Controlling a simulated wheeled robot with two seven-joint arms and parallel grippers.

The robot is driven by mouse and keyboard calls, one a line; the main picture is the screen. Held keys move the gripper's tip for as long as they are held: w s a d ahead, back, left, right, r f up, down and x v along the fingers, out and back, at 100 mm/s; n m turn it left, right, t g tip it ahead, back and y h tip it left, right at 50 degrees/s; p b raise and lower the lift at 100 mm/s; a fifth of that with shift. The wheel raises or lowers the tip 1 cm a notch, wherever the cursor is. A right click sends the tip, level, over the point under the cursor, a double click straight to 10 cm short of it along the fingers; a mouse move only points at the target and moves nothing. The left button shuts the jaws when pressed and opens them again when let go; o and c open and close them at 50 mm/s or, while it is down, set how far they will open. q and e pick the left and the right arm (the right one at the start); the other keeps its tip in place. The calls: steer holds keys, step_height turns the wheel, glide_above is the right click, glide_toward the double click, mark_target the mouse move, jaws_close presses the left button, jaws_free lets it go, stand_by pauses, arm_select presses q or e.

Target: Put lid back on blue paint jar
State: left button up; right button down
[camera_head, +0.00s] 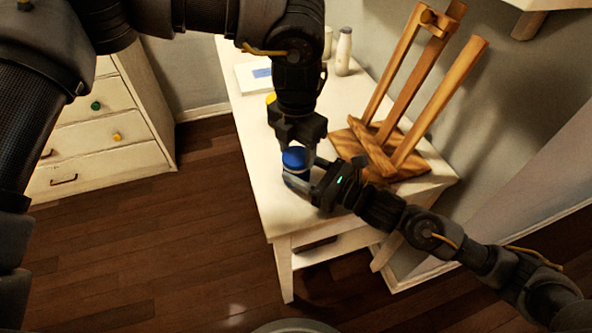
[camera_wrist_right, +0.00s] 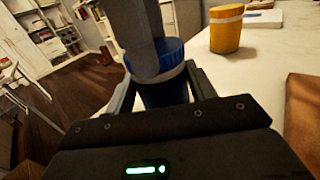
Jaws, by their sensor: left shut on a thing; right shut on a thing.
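The blue lid (camera_head: 294,157) is near the table's front edge in the head view, directly under my left gripper (camera_head: 298,150), which is shut on it from above. The lid also shows in the right wrist view (camera_wrist_right: 174,53), partly covered by a grey finger of my left gripper. The blue paint jar (camera_wrist_right: 164,94) is upright beneath the lid, and a pale band shows between them. Whether the lid is fully seated I cannot tell. My right gripper (camera_head: 303,180) is shut around the jar from the side. The jar's body is mostly hidden in the head view.
A yellow jar (camera_wrist_right: 226,30) stands beyond the blue jar on the white table (camera_head: 262,172). A wooden easel (camera_head: 403,158) stands close on the right. A white bottle (camera_head: 343,54) and a flat book (camera_head: 247,77) are further back. Drawers (camera_head: 100,140) stand left, across open floor.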

arm_select(q)
steer(key=m, duration=0.7)
steer(key=shift+m, duration=0.4)
steer(key=m, duration=0.5)
steer(key=o, duration=1.2)
steer(key=shift+c, duration=0.2)
step_height(320, 180, up, 12)
